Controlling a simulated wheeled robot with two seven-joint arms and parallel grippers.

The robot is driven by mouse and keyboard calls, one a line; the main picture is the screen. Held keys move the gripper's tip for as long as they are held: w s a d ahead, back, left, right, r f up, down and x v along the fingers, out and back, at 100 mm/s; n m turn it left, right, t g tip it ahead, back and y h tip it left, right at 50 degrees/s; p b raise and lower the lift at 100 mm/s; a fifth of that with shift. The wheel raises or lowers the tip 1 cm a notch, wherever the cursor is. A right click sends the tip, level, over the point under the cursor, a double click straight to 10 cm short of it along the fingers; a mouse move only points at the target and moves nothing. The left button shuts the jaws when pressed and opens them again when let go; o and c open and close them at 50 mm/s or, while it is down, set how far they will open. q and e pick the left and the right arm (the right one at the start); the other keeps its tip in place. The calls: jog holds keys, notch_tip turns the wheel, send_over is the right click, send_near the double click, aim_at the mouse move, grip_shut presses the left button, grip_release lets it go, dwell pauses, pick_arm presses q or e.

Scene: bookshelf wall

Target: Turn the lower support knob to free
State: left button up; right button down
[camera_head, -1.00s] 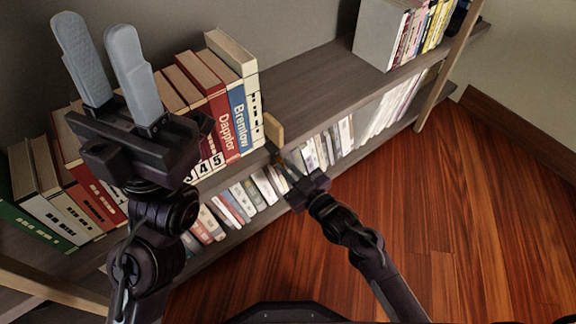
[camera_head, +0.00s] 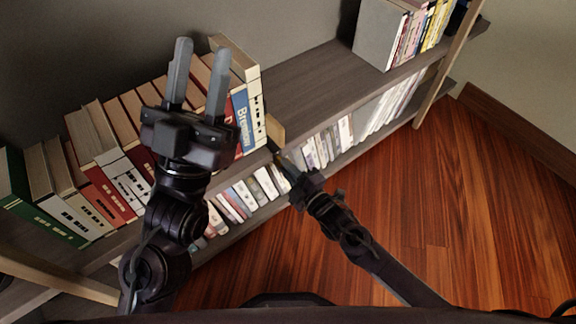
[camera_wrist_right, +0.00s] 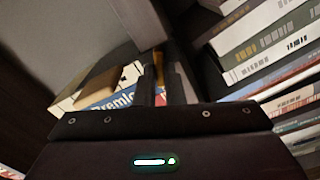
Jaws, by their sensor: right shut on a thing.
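The lower support knob is too small and too covered to make out; it sits at the front edge of the upper shelf, below the small wooden support block (camera_head: 275,130). My right gripper (camera_head: 280,160) reaches up to that edge from the front, its fingers shut at the knob. In the right wrist view its fingers (camera_wrist_right: 164,75) are close together under the shelf edge, and the knob between them is hidden. My left gripper (camera_head: 201,47) is open and empty, raised in front of the upper-shelf books, with its fingers pointing up in the picture.
Upright books (camera_head: 246,120) fill the left of the upper shelf (camera_head: 310,82), ending near the wooden block. More books (camera_head: 325,145) stand on the lower shelf, close to my right gripper. The upper shelf's middle is bare. The wooden floor (camera_head: 450,200) in front is clear.

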pick_arm(q)
jog(key=w+d+f+g+y, duration=0.2)
jog(key=w+f+g, duration=0.1)
jog(key=f, duration=0.3)
jog(key=shift+w+f+g+p, duration=0.3)
jog(key=shift+w+p, duration=0.05)
jog(key=shift+p, duration=0.1)
pick_arm(e)
jog(key=shift+f+n, duration=0.15)
jog(key=shift+n, duration=2.25)
jog(key=c, duration=1.5)
grip_release()
pick_arm(q)
jog(key=shift+a, duration=0.1)
pick_arm(e)
jog(key=shift+s, duration=0.1)
